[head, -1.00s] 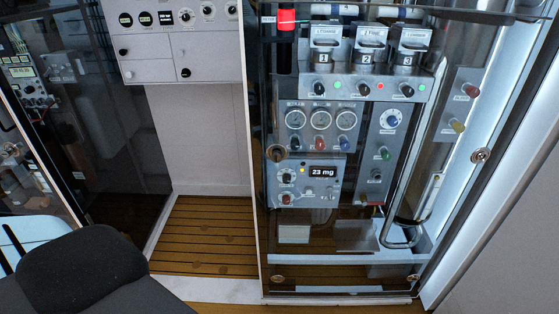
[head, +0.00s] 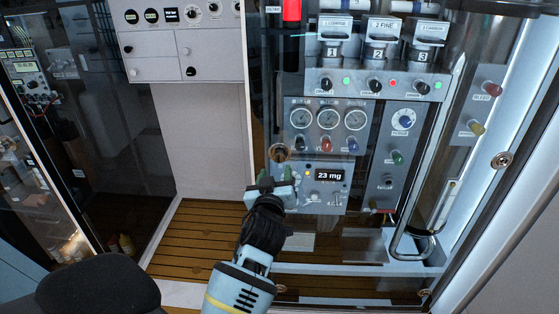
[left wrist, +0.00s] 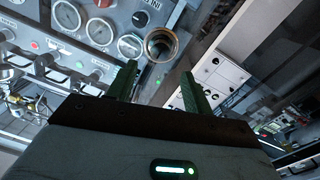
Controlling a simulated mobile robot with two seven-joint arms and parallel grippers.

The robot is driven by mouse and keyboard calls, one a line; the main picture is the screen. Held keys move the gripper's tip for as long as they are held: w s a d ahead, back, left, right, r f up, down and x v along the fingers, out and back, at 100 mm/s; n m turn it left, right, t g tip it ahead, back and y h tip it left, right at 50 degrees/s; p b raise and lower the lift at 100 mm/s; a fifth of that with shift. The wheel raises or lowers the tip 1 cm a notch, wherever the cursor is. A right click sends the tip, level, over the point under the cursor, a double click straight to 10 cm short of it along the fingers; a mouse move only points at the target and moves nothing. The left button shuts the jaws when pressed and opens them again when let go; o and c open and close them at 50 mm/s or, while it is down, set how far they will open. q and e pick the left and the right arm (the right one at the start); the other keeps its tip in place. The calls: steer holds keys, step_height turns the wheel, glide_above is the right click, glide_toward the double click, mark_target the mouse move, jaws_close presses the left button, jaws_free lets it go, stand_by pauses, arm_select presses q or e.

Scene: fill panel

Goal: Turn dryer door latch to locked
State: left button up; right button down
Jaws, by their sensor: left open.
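My left gripper (head: 277,181) is in front of the left edge of the glass-fronted cabinet in the head view. Its two green fingers (left wrist: 158,82) are apart and empty in the left wrist view. A round brass fitting (head: 279,152) sits on the glass door's left edge, just above the fingertips; it also shows in the left wrist view (left wrist: 160,45), beyond the fingers and not touched. No label marks it as the dryer latch, and its locked or unlocked position cannot be told. Another round metal fitting (head: 501,160) is on the right frame. My right gripper is not in view.
Behind the glass are gauges (head: 328,119), a "23 mg" display (head: 330,175) and knobs. A bent metal pipe (head: 436,220) runs down the cabinet's right side. A white panel (head: 184,50) hangs at upper left. A dark chair back (head: 98,286) stands at lower left.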

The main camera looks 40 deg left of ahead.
mark_target(279, 158)
arm_select(q)
steer(key=shift+x, duration=3.95)
steer(key=c, duration=1)
